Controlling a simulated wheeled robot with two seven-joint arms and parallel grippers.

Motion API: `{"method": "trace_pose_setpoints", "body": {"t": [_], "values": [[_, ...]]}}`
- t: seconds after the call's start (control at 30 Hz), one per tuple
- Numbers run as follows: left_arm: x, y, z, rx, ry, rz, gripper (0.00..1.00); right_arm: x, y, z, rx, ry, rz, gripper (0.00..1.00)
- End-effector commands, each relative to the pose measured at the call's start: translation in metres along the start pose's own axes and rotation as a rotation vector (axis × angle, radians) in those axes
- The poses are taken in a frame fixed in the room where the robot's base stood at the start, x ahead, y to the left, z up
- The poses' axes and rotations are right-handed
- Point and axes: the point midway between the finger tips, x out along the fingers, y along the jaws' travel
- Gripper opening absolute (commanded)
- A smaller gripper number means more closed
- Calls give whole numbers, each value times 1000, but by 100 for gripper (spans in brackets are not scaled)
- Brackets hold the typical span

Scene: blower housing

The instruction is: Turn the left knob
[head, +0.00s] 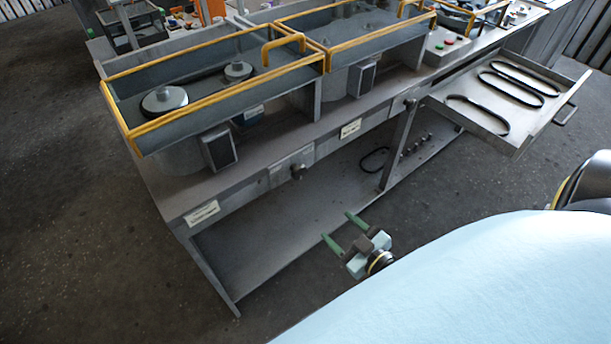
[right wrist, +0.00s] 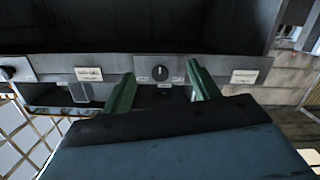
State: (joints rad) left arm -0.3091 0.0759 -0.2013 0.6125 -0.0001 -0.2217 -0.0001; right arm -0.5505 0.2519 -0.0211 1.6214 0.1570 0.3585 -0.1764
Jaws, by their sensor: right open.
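The left knob (head: 298,171) is a small dark knob on the grey front panel of the bench, between two white labels. In the right wrist view the dark round knob (right wrist: 160,73) shows mid-picture, its pointer roughly upright in the picture. My right gripper (head: 337,225) has green fingers and is open and empty. It stands in front of the bench, short of the knob, with its fingers pointing toward it. In the wrist view the knob appears between the two fingertips, not touched. My left gripper is not in view.
A second knob (head: 410,100) sits further right on the panel. An open drawer (head: 480,128) with black belts juts out at the right. Yellow-railed housings (head: 215,85) stand on the bench. A lower shelf (head: 265,240) runs beneath the panel. The floor in front is clear.

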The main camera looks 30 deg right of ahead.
Motion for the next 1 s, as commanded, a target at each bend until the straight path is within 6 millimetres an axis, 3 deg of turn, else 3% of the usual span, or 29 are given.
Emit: {"method": "trace_pose_setpoints", "body": {"t": [0.03,0.1,0.2,0.37,0.8,1.0], "values": [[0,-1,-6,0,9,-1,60,0,6,-21,-7,55,8,60],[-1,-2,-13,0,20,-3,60,0,11,-40,-14,108,18,60],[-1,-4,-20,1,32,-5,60,3,15,-54,-19,146,24,60],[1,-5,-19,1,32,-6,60,22,16,-60,-20,155,26,60],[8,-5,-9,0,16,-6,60,109,17,-72,-18,151,25,60],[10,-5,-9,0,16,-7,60,129,18,-74,-19,149,24,60]]}}
